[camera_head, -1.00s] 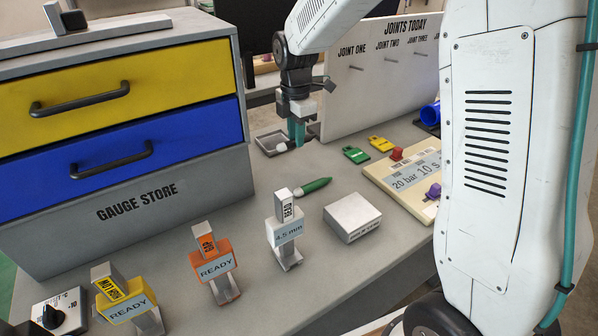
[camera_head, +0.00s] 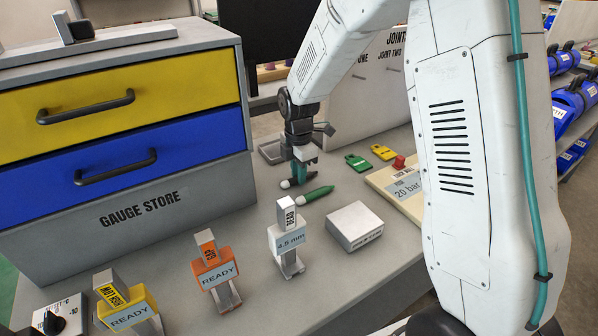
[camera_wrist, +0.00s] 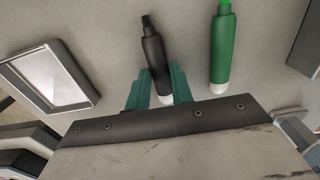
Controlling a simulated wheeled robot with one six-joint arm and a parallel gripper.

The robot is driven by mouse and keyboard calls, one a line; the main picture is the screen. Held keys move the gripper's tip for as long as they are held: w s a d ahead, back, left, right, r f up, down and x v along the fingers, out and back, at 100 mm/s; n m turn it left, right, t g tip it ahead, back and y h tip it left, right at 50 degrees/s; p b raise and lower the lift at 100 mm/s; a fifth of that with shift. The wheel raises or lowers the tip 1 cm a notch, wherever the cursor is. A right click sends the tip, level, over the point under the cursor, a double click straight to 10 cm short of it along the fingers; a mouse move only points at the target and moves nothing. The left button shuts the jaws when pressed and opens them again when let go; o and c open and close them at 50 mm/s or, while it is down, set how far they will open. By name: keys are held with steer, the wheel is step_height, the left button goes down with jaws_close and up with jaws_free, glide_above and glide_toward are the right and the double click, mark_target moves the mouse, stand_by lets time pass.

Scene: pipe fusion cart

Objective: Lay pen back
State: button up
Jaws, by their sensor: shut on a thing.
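A black pen (camera_wrist: 155,60) with a white end lies between the teal fingers of my gripper (camera_wrist: 160,85) in the wrist view. My gripper is shut on it. In the head view the gripper (camera_head: 300,172) is low over the bench, and the pen's white end (camera_head: 285,184) shows beneath it. I cannot tell whether the pen touches the bench. A green pen (camera_wrist: 222,50) lies beside it, apart, roughly parallel; it also shows in the head view (camera_head: 317,194).
An open grey tray (camera_wrist: 91,92) lies left of the pens in the wrist view. Green (camera_head: 357,162) and yellow (camera_head: 384,152) tags lie behind. The drawer cabinet (camera_head: 130,215) stands left.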

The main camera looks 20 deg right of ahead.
steer(key=o, duration=0.9)
steer(key=shift+o, duration=0.2)
steer(key=shift+f, duration=0.15)
steer(key=r, duration=0.7)
steer(key=shift+w, duration=0.2)
steer(key=shift+s+r, duration=0.1)
steer(key=shift+r, duration=0.35)
steer(key=s+d+r+m, duration=0.2)
steer(key=s+r+m, duration=0.9)
steer(key=s, duration=0.6)
steer(key=s+d+r+m+t, duration=0.1)
steer(key=s+m, duration=0.8)
steer(key=s, duration=0.8)
steer(key=shift+d+r, duration=0.25)
steer(key=shift+d, duration=0.05)
